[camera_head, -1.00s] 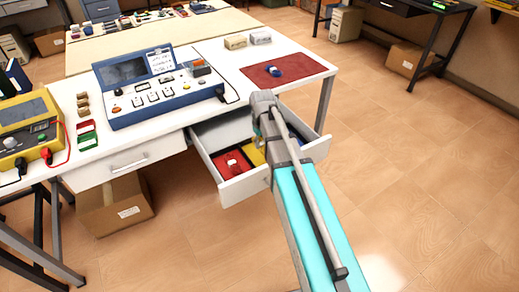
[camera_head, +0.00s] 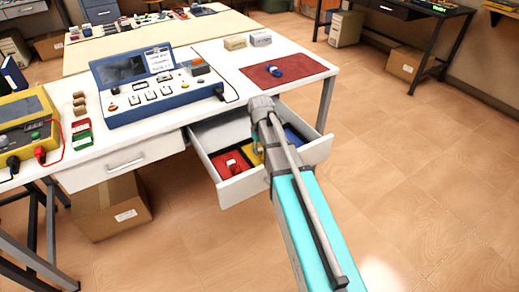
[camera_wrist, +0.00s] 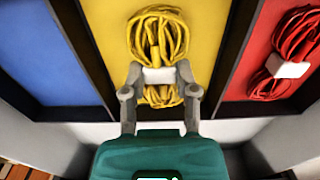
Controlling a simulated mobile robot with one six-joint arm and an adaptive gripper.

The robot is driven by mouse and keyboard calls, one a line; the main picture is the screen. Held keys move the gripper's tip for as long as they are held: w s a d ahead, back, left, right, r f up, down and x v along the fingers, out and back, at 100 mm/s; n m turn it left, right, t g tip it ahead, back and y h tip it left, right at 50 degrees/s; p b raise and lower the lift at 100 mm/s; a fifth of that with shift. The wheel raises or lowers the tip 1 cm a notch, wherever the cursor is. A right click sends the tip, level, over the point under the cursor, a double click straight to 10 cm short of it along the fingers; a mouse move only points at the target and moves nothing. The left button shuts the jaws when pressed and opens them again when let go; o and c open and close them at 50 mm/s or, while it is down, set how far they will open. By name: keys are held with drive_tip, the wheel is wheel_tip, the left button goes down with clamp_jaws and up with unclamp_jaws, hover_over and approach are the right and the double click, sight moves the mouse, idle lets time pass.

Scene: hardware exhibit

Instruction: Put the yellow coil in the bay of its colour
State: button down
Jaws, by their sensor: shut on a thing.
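The yellow coil (camera_wrist: 174,35) is a looped cable with a white band. In the wrist view it is over the yellow bay (camera_wrist: 105,18), inside that bay's outline; I cannot tell whether it touches the floor of the bay. My gripper (camera_wrist: 160,76) is shut on the coil at its white band. In the head view the yellow bay (camera_head: 256,158) shows only in part, and my arm hides the gripper and most of the coil. The open drawer (camera_head: 243,187) holds the bays side by side.
A red coil (camera_wrist: 297,50) with a white band lies in the red bay (camera_wrist: 264,25). The blue bay (camera_wrist: 40,45) looks empty. A blue coil (camera_head: 276,70) lies on the red mat (camera_head: 300,72) on the bench. A blue instrument (camera_head: 150,100) stands left of the mat.

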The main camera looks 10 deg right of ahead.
sight(260, 149)
drive_tip(key=shift+f, duration=0.25)
drive_tip(key=shift+c, duration=1.9)
unclamp_jaws()
drive_tip(key=shift+r, duration=0.25)
wheel_tip(260, 149, up, 12)
drive_tip(key=p, duration=1.2)
drive_tip(key=s+m, duration=0.3)
drive_tip(key=s, duration=1.3)
drive_tip(key=shift+a+m, duration=0.2)
drive_tip(key=shift+m, duration=0.1)
